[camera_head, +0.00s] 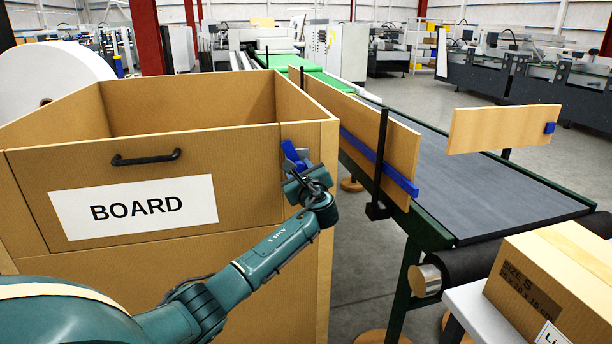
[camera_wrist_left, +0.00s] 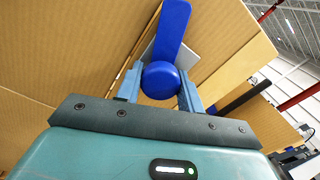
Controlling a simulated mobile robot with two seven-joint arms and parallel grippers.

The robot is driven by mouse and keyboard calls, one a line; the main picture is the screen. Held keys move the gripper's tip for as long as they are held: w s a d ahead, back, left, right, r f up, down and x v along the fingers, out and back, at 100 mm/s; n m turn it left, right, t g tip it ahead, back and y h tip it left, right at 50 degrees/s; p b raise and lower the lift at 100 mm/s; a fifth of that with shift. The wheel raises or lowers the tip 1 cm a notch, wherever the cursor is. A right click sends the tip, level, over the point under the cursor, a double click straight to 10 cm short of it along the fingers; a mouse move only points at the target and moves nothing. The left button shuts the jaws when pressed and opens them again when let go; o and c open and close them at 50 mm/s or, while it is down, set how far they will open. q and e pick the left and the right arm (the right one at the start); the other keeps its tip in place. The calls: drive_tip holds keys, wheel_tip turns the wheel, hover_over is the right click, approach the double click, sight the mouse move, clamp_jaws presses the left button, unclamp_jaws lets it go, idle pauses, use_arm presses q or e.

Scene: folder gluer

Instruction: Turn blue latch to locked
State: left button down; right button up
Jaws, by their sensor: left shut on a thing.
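The blue latch (camera_head: 291,153) is on the front right corner of the large cardboard-coloured bin marked BOARD. Its blue bar leans up and to the left in the head view. In the left wrist view the latch (camera_wrist_left: 171,40) shows a long bar and a round blue hub over a grey plate. My left gripper (camera_head: 303,177) is at the latch, and in the left wrist view its fingers (camera_wrist_left: 159,88) stand on both sides of the round hub, shut on it. The gripper hides the latch's lower part in the head view. My right gripper is not in view.
The bin's front panel (camera_head: 245,212) has a black handle (camera_head: 146,158) and a BOARD label. A dark conveyor (camera_head: 465,170) with wooden side guides (camera_head: 505,128) runs to the right. A cardboard box (camera_head: 560,275) sits at the lower right. Floor shows between bin and conveyor.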

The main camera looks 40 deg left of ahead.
use_arm(q)
drive_tip(key=shift+f+n+b, duration=0.15)
drive_tip(key=shift+n+b, duration=0.2)
drive_tip(key=shift+n, duration=0.65)
drive_tip(key=n+b, duration=0.1)
drive_tip(key=n, duration=0.1)
drive_tip(key=shift+n, duration=0.4)
drive_tip(key=n+b, duration=0.2)
drive_tip(key=shift+n, duration=0.3)
drive_tip(key=n+b, duration=0.1)
drive_tip(key=n, duration=0.1)
drive_tip(key=shift+n+b, duration=0.95)
drive_tip(key=shift+n, duration=0.35)
drive_tip(key=shift+n+b, duration=0.35)
drive_tip(key=shift+n, duration=0.25)
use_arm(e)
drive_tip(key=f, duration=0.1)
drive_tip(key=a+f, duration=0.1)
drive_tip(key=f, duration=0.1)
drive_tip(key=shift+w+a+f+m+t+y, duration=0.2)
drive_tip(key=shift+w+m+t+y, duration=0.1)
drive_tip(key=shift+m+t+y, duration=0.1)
use_arm(q)
drive_tip(key=shift+r+n, duration=0.25)
drive_tip(key=shift+n, duration=0.05)
drive_tip(key=c, duration=0.9)
unclamp_jaws()
